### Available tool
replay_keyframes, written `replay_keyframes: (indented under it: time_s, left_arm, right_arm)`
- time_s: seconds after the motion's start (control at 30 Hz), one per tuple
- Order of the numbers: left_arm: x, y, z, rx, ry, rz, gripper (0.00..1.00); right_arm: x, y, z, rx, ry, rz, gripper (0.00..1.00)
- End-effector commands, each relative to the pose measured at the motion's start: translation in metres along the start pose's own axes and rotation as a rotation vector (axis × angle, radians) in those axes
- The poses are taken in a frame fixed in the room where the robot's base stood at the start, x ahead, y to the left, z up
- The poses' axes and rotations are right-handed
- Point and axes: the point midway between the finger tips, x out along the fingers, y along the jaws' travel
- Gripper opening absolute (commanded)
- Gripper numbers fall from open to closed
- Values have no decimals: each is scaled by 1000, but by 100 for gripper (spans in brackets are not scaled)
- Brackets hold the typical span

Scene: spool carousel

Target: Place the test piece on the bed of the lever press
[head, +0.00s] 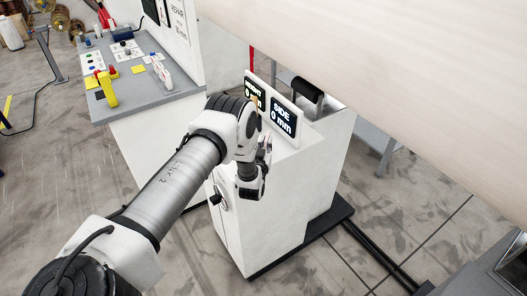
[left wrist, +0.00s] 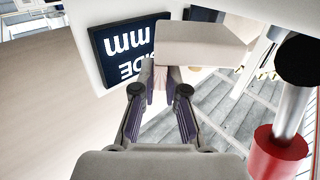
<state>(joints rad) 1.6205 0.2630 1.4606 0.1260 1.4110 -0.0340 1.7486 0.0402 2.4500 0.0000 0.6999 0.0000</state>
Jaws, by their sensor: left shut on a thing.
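The block sits at the fingertips, beside a dark display. The press bed cannot be made out. My right gripper is not in view.
The white cabinet (head: 325,145) carries displays reading "0 mm" (head: 283,117) and a black cylinder (head: 307,90) behind them. A grey-topped bench (head: 130,103) with small items stands at the left. A large pale panel (head: 400,60) covers the upper right.

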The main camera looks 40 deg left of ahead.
Motion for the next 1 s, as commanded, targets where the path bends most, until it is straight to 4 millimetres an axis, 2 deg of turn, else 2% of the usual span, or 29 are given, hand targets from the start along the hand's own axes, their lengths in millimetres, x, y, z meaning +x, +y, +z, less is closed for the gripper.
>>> replay_keyframes:
  time_s: [0.1, 0.17, 0.4, 0.53, 0.57, 0.6, 0.63, 0.9, 1.0]
  left_arm:
    - [0, 0, 26, 0, 1, 1, 0]
    - [0, 0, 34, -1, 1, 1, 0]
    - [0, 1, 31, -1, 1, 1, 0]
    - [0, 1, 36, -1, 1, 0, 0]
    - [0, 1, 35, -1, 1, 1, 19]
    - [0, 1, 34, -1, 1, 0, 33]
    - [0, 1, 34, -1, 1, 0, 37]
    - [0, 1, 33, -1, 1, 0, 37]
    - [-2, 1, 28, -1, 0, 1, 37]
  right_arm:
    - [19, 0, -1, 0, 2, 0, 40]
    - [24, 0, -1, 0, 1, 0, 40]
    - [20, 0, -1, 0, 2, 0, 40]
    - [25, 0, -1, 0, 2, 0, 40]
    - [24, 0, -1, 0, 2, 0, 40]
    - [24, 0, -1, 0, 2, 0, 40]
    - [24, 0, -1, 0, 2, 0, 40]
    - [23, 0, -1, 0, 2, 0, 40]
    - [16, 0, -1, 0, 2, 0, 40]
